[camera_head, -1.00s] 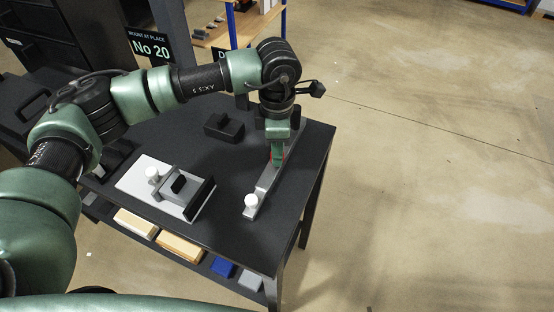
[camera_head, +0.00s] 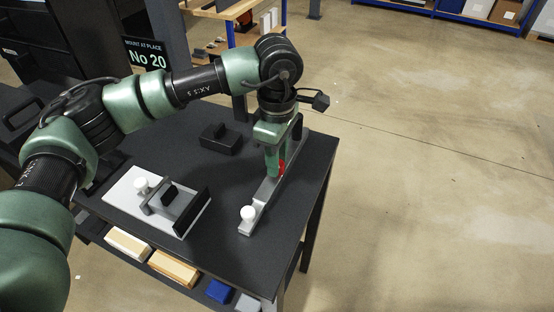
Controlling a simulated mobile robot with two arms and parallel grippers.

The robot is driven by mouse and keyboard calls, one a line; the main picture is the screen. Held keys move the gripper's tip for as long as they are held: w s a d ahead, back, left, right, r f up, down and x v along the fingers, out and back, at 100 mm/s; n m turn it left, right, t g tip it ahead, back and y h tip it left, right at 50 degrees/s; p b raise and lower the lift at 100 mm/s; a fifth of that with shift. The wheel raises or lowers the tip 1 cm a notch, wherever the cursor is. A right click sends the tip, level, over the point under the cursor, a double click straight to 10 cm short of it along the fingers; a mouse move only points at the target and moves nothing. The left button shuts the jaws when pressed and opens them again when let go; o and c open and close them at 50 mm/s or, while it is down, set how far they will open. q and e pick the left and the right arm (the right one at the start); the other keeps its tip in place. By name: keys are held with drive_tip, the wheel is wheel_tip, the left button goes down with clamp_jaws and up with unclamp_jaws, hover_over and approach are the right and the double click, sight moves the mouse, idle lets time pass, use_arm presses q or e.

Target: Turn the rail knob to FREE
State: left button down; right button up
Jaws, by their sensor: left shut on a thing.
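My left gripper (camera_head: 277,168) points down over the grey rail (camera_head: 262,198) near the right edge of the dark table. It is shut on a small red knob (camera_head: 282,167) on the rail. Only a sliver of the knob shows beside the fingers, so its setting cannot be read. My right gripper is not in view.
A light plate (camera_head: 127,196) with a grey and black fixture and a white knob lies left of the rail. A black block (camera_head: 221,138) sits behind it. Blocks lie on the lower shelf (camera_head: 190,285). Open floor (camera_head: 430,200) lies to the right.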

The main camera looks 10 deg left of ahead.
use_arm(q)
drive_tip(key=shift+r, duration=0.1)
drive_tip(key=c, duration=1.1)
unclamp_jaws()
wheel_tip(320, 180, up, 8)
drive_tip(key=shift+f+b, duration=0.15)
drive_tip(key=shift+b, duration=0.35)
